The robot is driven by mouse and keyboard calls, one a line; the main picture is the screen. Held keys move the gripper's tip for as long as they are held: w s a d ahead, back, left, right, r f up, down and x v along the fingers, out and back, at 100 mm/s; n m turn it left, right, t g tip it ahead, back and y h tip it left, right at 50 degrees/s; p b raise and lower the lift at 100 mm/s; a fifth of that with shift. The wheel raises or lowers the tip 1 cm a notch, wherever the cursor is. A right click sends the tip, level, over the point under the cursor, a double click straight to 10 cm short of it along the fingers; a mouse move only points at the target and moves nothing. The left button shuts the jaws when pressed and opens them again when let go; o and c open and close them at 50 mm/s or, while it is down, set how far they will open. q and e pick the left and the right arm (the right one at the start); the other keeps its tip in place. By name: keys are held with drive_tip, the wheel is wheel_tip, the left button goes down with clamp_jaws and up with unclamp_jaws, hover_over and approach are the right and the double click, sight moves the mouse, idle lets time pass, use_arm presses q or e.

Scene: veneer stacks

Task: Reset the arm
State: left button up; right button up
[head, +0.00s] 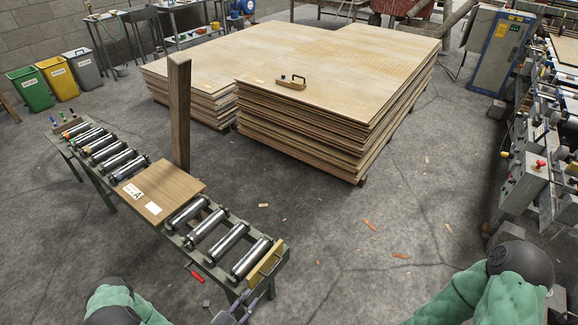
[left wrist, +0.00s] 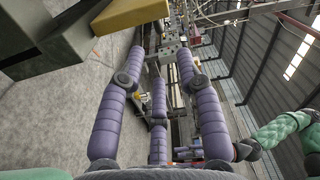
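My left gripper (head: 250,298) is low in the head view, at the near end of the roller conveyor. In the left wrist view its purple fingers (left wrist: 157,45) are spread apart with nothing between them.
The roller conveyor (head: 272,276) carries a labelled wooden board (head: 172,192). A wooden post (head: 179,115) stands behind it. Veneer stacks (head: 300,130) stand at the back, with a handled block (head: 291,83) on one. Machinery (head: 535,180) is at right. The floor between is open, with scraps.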

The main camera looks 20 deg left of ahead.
use_arm(q)
drive_tip(key=s+d+m+g+h, duration=0.4)
drive_tip(key=d+m+g, duration=0.2)
drive_tip(key=d+m, duration=0.2)
drive_tip(key=s+d+m+g+h, duration=0.4)
drive_tip(key=d+m+g+h, duration=0.15)
drive_tip(key=d+m, duration=0.3)
drive_tip(key=s+f+m+g+y, duration=0.3)
drive_tip(key=s+m+g+y, duration=0.65)
drive_tip(key=m, duration=1.15)
drive_tip(key=w+r+m+t+y, duration=0.1)
drive_tip(key=w+m+t, duration=0.3)
drive_tip(key=w+m, duration=0.5)
drive_tip(key=m+y, duration=0.1)
drive_tip(key=m, duration=0.3)
drive_tip(key=shift+a, duration=0.25)
drive_tip(key=shift+a+r, duration=0.1)
